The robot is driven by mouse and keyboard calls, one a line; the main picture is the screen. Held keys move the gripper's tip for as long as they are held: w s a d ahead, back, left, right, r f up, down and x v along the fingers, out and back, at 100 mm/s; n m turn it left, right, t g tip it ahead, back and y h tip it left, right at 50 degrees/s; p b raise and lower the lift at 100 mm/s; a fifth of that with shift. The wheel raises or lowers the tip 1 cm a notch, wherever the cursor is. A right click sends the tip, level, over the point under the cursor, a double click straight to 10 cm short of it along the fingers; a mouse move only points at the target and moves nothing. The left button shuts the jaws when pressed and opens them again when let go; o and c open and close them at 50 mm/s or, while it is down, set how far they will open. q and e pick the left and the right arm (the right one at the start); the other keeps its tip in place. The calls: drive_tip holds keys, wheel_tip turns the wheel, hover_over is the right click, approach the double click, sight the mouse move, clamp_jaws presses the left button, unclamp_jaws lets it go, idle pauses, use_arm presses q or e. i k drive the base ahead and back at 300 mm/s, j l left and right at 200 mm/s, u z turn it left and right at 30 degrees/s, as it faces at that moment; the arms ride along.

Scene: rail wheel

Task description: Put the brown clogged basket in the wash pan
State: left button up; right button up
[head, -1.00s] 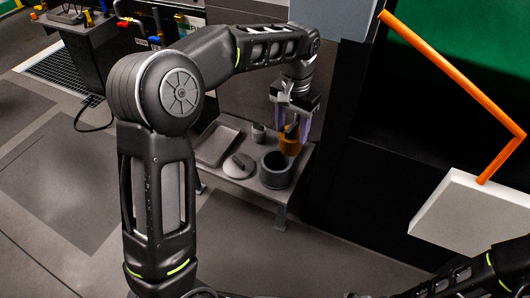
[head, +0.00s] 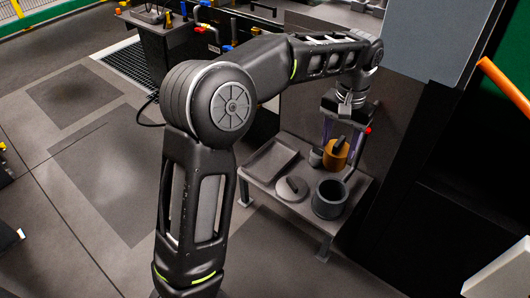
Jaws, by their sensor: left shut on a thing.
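The brown basket (head: 336,154) is an orange-brown cup with a dark piece at its top. My left gripper (head: 341,138) is shut on it, above the back right of a small grey table (head: 267,197). A shallow rectangular grey pan (head: 272,160) lies at the table's left, and a round dark pot (head: 329,200) stands at its front right. I cannot tell for sure which is the wash pan; the rectangular one looks most like a pan. The fingertips are partly hidden. My right gripper is out of view.
A round grey lid-like piece with a handle (head: 292,189) lies between pan and pot. A small grey cup (head: 316,157) stands just left of the basket. A dark cabinet wall rises right of the table. Open floor lies in front.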

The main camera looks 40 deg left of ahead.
sight(266, 158)
drive_tip(key=i+j, duration=0.3)
drive_tip(key=j, duration=0.15)
drive_tip(key=i+j+u, duration=0.1)
drive_tip(key=i+j, duration=0.2)
drive_tip(key=j, duration=0.15)
drive_tip(key=i+j+z, duration=0.4)
drive_tip(key=k+j, duration=0.05)
drive_tip(key=j, duration=0.05)
